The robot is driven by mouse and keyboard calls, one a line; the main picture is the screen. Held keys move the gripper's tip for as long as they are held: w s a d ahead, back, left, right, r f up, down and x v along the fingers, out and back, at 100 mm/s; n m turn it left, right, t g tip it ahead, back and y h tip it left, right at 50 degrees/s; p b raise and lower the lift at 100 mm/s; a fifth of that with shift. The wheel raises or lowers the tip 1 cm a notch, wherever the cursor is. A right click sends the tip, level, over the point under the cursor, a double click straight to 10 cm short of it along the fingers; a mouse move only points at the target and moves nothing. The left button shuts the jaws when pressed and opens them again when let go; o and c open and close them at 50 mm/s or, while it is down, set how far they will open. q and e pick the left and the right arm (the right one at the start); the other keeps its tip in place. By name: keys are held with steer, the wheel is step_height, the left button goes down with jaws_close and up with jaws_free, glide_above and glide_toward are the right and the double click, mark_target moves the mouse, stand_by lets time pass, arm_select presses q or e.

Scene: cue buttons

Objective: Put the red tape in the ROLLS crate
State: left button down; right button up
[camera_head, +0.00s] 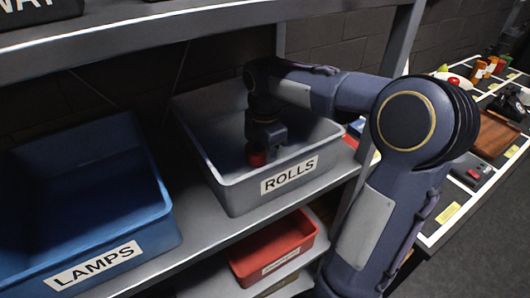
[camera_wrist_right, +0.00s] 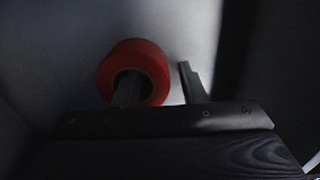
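The red tape (camera_wrist_right: 152,58) is a ring inside the grey ROLLS crate (camera_head: 232,190). In the head view the tape (camera_head: 257,158) shows just below my right gripper (camera_head: 264,146), which reaches down into the crate. In the right wrist view one finger of the right gripper (camera_wrist_right: 160,88) overlaps the tape's hole. The other finger stands to the right of the ring, with a narrow gap between them, so the gripper looks open. I cannot tell whether the tape rests on the crate floor. My left gripper is not in view.
A blue LAMPS crate (camera_head: 150,222) stands left of the ROLLS crate on the same shelf (camera_head: 205,238). A red crate (camera_head: 272,252) is on the shelf below. An upper shelf (camera_head: 200,22) runs above. A table with several items is at the right.

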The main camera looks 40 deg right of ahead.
mark_target(265, 153)
steer(key=shift+r, duration=0.15)
step_height(265, 153, up, 8)
steer(key=shift+f+p, duration=0.2)
steer(key=shift+p, duration=0.15)
stand_by(0.5)
